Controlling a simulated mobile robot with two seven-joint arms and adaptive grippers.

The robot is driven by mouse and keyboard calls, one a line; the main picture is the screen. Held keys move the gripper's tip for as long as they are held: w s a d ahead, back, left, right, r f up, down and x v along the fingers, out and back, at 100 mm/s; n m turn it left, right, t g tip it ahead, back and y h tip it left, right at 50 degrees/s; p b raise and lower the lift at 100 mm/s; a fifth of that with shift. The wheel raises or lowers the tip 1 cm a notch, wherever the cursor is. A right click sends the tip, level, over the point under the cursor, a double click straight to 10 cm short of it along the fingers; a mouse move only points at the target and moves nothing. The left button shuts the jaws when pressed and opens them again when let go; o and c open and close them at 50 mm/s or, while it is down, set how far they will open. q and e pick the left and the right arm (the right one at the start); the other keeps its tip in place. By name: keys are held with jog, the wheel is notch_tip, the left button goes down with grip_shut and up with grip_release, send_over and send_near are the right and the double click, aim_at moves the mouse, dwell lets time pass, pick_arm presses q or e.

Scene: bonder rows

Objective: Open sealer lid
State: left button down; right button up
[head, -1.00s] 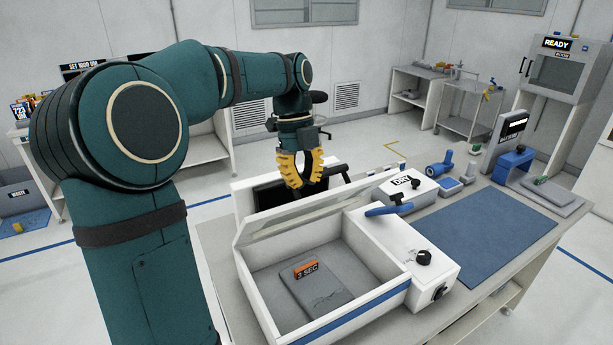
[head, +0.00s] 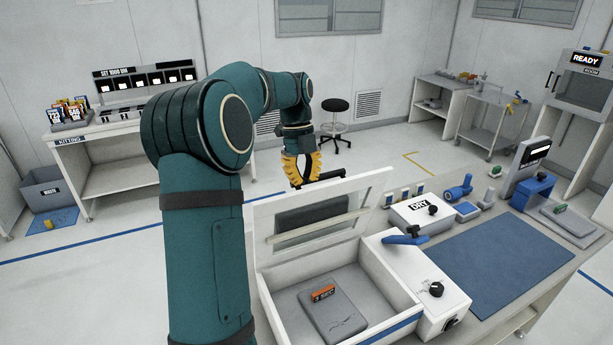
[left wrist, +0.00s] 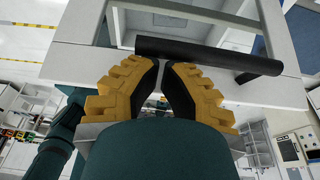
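The sealer is a white box (head: 388,325) with a grey bed inside. Its lid (head: 380,197), white with a dark window (head: 312,218), stands raised at the box's back edge. A black bar handle (head: 335,174) is on the lid's far side; it crosses the left wrist view (left wrist: 215,55). My left gripper (head: 302,168), with yellow fingers, is behind the lid's top edge. In the left wrist view its fingertips (left wrist: 161,65) nearly meet and overlap the bar, with nothing seen between them. Whether they touch it I cannot tell. My right gripper is out of view.
A grey plate with an orange tag (head: 325,293) lies inside the box. A blue-handled lever (head: 405,239) and a knob (head: 436,289) are on the right side unit. A DRY box (head: 420,214) and a blue mat (head: 500,262) are to the right. A stool (head: 335,106) stands behind.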

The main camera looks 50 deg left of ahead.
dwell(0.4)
pick_arm(q)
jog(key=v, duration=1.2)
